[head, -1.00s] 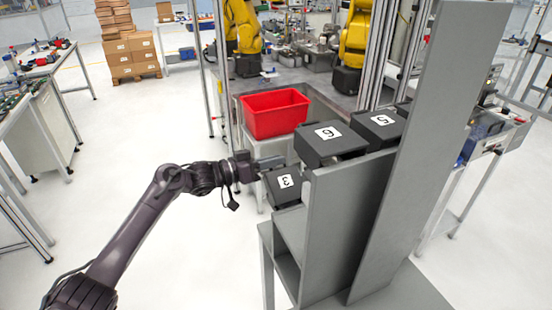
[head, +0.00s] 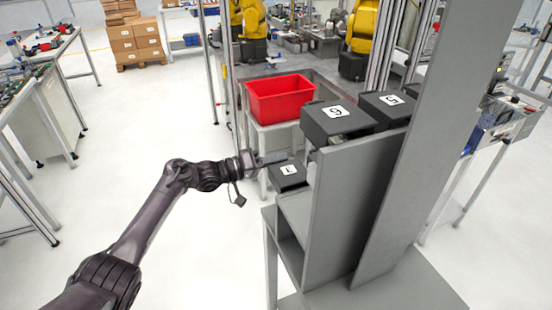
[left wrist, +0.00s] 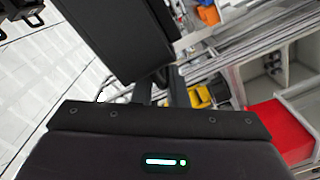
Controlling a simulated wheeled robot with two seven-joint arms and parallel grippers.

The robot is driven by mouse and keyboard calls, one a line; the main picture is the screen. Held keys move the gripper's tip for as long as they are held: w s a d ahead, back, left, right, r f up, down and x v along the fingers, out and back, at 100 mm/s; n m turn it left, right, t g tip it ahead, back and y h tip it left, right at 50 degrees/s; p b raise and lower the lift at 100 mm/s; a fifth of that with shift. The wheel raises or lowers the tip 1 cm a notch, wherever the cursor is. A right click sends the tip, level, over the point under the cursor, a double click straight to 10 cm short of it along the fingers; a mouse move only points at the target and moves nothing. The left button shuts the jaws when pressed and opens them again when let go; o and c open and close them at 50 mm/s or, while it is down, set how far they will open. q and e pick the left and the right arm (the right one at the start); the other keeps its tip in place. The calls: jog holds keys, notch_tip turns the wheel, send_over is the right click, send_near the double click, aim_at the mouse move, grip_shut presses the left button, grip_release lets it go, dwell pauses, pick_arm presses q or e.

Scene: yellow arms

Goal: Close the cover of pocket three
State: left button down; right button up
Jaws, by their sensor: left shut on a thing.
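The black cover of pocket three (head: 291,182) shows in the head view at the rack's lower front left, its white label facing up and seen at a shallow angle. My left gripper (head: 274,158) is at its far left edge and is shut on it; the fingertips are small and partly hidden there. In the left wrist view a dark flat panel (left wrist: 115,35) stands close past the gripper body; no label shows on it. My right gripper is not in view.
The grey rack (head: 335,205) has a tall panel on its right. The covers marked 6 (head: 322,124) and 5 (head: 385,113) sit higher, to the right. A red bin (head: 280,98) stands behind.

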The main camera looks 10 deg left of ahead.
pick_arm(q)
jog(key=shift+s+f, duration=0.2)
jog(key=shift+f, duration=0.45)
jog(key=c, duration=1.5)
grip_release()
jog(key=shift+c, duration=0.2)
jog(key=b+v, duration=0.2)
jog(key=v, duration=0.5)
jog(key=shift+a+r, duration=0.25)
jog(key=shift+a, duration=0.1)
jog(key=shift+s+a, duration=0.1)
